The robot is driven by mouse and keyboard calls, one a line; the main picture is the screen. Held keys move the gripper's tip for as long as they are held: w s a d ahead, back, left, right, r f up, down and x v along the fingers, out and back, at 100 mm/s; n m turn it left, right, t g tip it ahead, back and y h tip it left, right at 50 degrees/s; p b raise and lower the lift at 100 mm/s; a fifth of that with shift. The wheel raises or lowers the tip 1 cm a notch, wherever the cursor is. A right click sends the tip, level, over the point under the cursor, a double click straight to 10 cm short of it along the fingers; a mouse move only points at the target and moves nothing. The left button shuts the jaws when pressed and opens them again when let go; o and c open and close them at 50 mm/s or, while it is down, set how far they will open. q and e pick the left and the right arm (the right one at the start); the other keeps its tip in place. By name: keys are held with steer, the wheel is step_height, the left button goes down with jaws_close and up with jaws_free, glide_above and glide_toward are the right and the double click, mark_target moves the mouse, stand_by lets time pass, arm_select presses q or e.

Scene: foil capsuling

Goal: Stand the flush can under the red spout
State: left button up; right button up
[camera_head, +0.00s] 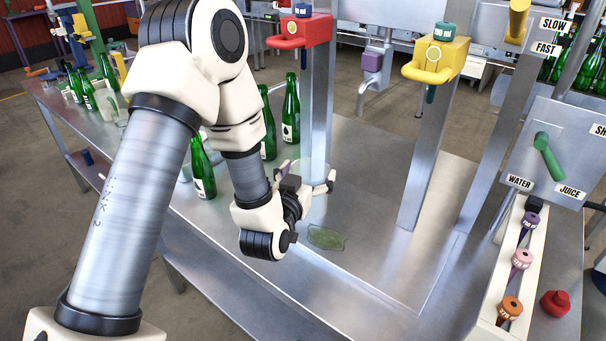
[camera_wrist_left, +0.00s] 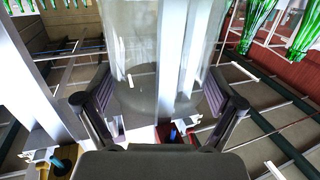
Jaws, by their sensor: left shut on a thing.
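The flush can is a clear, see-through cylinder (camera_head: 316,172), mostly hidden by my gripper in the head view. In the left wrist view the clear can (camera_wrist_left: 143,55) stands between the two fingers. My left gripper (camera_head: 312,188) is shut on it, low over the steel table; it also shows in the left wrist view (camera_wrist_left: 160,100). I cannot tell whether the can's bottom touches the table. The red spout (camera_head: 302,32) is on a steel post, above and behind the can in the picture. My right gripper is not in view.
A greenish flat patch (camera_head: 326,237) lies on the steel table (camera_head: 375,165) in front of the can. Green bottles (camera_head: 291,110) stand left of the post. A yellow spout (camera_head: 436,60) is to the right. A lever panel (camera_head: 560,150) and capsule rack (camera_head: 515,265) are far right.

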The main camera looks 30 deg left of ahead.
mark_target(302, 165)
arm_select(q)
steer(key=w+a+f+p, duration=0.1)
steer(key=w+a, duration=0.1)
steer(key=w+a+f+p, duration=0.1)
steer(key=w+a, duration=0.1)
steer(key=w+a+f+p, duration=0.1)
steer(key=w+a, duration=0.1)
steer(key=shift+w+f+p, duration=0.1)
steer(key=shift+w+p, duration=0.2)
steer(key=shift+f, duration=0.35)
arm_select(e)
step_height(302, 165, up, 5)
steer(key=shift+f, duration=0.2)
arm_select(q)
steer(key=shift+s, duration=0.1)
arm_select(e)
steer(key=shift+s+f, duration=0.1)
arm_select(q)
steer(key=o, duration=1.2)
steer(key=shift+f+b, duration=0.15)
steer(key=shift+b, duration=0.15)
steer(key=shift+o, duration=0.5)
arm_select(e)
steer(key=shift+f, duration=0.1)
